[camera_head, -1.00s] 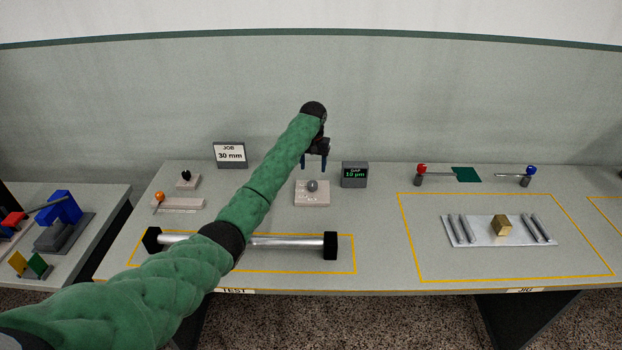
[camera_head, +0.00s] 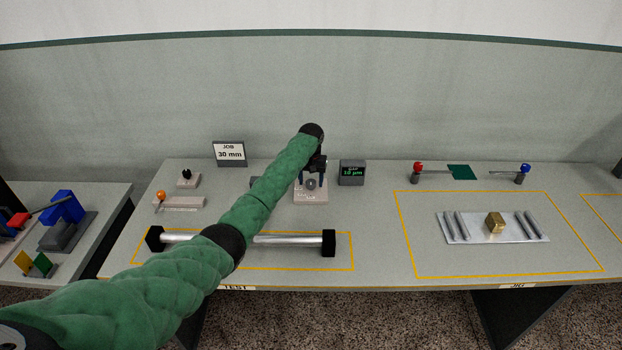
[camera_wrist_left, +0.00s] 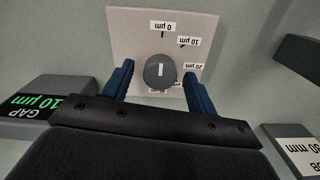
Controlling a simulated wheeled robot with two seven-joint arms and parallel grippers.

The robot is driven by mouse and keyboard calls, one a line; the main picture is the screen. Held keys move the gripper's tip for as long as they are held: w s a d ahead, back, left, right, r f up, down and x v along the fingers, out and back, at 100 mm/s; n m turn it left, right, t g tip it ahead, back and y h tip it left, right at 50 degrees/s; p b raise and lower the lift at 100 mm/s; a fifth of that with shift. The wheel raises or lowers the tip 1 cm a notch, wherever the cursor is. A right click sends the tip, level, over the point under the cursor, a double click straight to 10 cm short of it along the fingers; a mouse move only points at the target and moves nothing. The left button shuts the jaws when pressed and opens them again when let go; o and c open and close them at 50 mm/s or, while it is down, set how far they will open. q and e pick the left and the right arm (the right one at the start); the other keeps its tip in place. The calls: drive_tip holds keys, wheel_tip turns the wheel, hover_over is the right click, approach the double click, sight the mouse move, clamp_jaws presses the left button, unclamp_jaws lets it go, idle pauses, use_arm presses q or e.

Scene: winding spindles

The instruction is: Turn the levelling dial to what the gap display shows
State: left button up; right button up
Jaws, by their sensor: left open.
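The levelling dial is a round grey knob (camera_wrist_left: 160,71) on a pale plate (camera_wrist_left: 120,28) with labels around it; 0 µm, 10 µm and 20 µm are readable, upside down, in the left wrist view. Its white mark lies towards the 0 µm side. The gap display (camera_head: 353,172) reads 10 µm in green; it also shows in the left wrist view (camera_wrist_left: 38,103). My left gripper (camera_wrist_left: 160,78) is open, with one blue finger on each side of the knob and space between. In the head view the gripper (camera_head: 311,183) is over the dial plate. My right gripper is not in view.
A JOB sign (camera_head: 230,154) reading 30 mm stands at the back. A roller with black ends (camera_head: 328,243) lies in front of the dial under my left arm. A slider block (camera_head: 185,202) and small switch (camera_head: 187,180) are to the left. A plate with rods (camera_head: 470,238) is to the right.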

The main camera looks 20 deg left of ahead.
use_arm(q)
drive_tip(key=c, duration=1)
drive_tip(key=shift+r+m, duration=0.1)
drive_tip(key=shift+m, duration=0.3)
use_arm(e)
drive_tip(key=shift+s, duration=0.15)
use_arm(q)
drive_tip(key=shift+m+p, duration=0.3)
drive_tip(key=shift+m, duration=3.7)
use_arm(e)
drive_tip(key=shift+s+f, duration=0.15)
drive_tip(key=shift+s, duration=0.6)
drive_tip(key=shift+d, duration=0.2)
